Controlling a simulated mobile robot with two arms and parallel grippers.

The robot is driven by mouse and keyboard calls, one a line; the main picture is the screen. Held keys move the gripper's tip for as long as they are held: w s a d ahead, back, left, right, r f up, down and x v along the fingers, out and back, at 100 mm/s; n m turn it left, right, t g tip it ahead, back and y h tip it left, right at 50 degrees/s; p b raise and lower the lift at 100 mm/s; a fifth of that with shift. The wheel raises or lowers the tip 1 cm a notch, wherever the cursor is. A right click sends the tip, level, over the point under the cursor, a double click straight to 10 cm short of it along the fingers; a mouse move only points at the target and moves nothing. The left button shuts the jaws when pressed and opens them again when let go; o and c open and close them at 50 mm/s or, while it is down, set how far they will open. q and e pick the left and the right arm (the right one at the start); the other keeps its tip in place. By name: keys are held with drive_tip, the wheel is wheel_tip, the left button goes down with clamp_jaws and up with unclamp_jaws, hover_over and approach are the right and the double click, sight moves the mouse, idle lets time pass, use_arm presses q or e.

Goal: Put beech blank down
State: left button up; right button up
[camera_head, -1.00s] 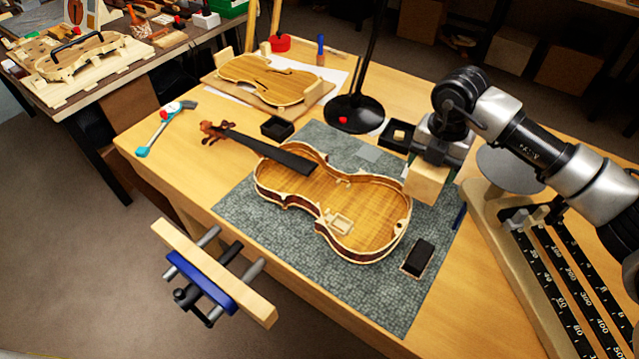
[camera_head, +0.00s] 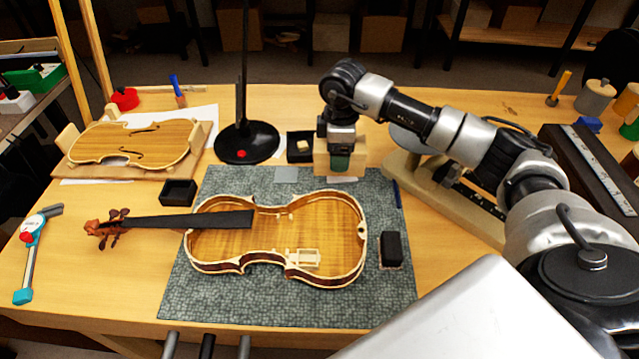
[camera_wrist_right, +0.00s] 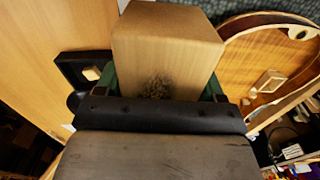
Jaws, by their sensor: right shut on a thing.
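The beech blank (camera_head: 322,158) is a pale wooden block. My right gripper (camera_head: 340,158) is shut on it near the back edge of the grey mat (camera_head: 290,308), behind the violin body. In the right wrist view the blank (camera_wrist_right: 165,40) sits between the green-edged fingers (camera_wrist_right: 165,80) and fills the upper middle. Whether the blank touches the bench cannot be told. My left gripper is not in view.
The open violin body (camera_head: 275,240) lies on the mat. A black tray (camera_head: 299,147) with a small pale piece is just left of the blank. A lamp base (camera_head: 247,143), dark block (camera_head: 391,249) and scale-marked wooden stand (camera_head: 405,166) are nearby. The mat's front is clear.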

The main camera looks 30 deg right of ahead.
drive_tip(key=shift+f, duration=2.95)
drive_tip(key=shift+f, duration=0.15)
drive_tip(key=o, duration=1.1)
wheel_tip(320, 180, up, 12)
drive_tip(key=shift+r, duration=0.2)
